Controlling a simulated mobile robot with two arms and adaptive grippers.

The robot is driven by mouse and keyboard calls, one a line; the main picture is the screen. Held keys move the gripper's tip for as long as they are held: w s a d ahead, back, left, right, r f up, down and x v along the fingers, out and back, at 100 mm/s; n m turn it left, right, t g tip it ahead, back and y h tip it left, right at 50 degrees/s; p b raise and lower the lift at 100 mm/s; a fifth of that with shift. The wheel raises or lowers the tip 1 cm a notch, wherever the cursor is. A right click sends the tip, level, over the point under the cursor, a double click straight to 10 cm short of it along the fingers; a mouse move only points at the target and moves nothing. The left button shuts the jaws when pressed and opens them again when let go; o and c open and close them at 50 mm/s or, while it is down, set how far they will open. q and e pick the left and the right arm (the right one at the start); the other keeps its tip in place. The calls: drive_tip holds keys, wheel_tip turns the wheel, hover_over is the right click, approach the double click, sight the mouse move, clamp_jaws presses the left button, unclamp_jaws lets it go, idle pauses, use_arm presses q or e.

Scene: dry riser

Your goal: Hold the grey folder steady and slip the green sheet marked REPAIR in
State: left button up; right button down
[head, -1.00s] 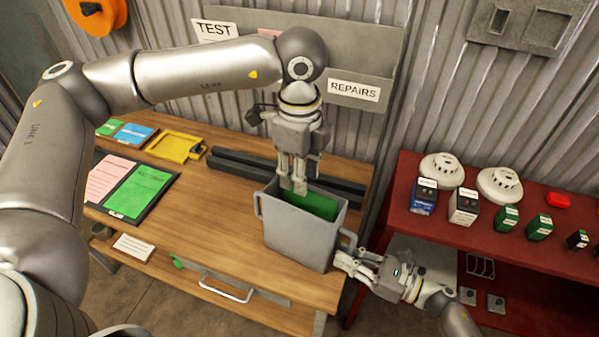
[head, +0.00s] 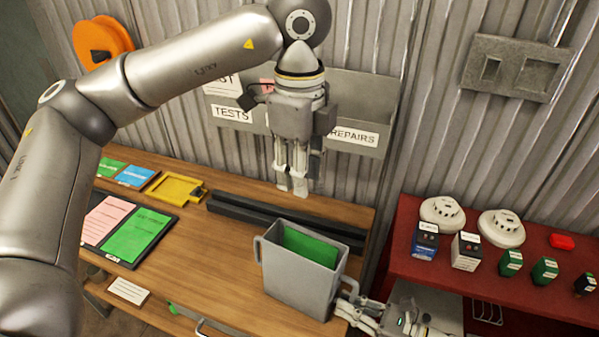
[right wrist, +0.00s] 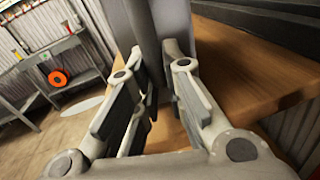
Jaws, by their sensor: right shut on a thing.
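The grey folder (head: 300,283) is an open-topped upright holder with side handles, standing near the right front of the wooden table. The green sheet (head: 309,246) is inside it, its upper part showing below the rim; no marking is readable on it. My right gripper (head: 345,308) is shut on the folder's right side, seemingly at the handle; the grey folder (right wrist: 172,20) also shows at the fingers in the right wrist view. My left gripper (head: 292,184) hangs empty above and behind the folder, apart from the sheet; its finger gap is unclear.
Dark rails (head: 280,222) lie behind the folder. A dark board (head: 124,231) with pink and green sheets lies left, beside a yellow tray (head: 175,188). A red shelf (head: 480,262) with detectors and small boxes stands right. Wall holders labelled TESTS and REPAIRS are behind.

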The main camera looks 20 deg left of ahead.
drive_tip(key=shift+s+f, duration=0.1)
drive_tip(key=shift+f, duration=0.2)
drive_tip(key=c, duration=1.4)
unclamp_jaws()
drive_tip(key=shift+r, duration=0.1)
drive_tip(key=shift+c, duration=0.2)
drive_tip(key=shift+r, duration=0.1)
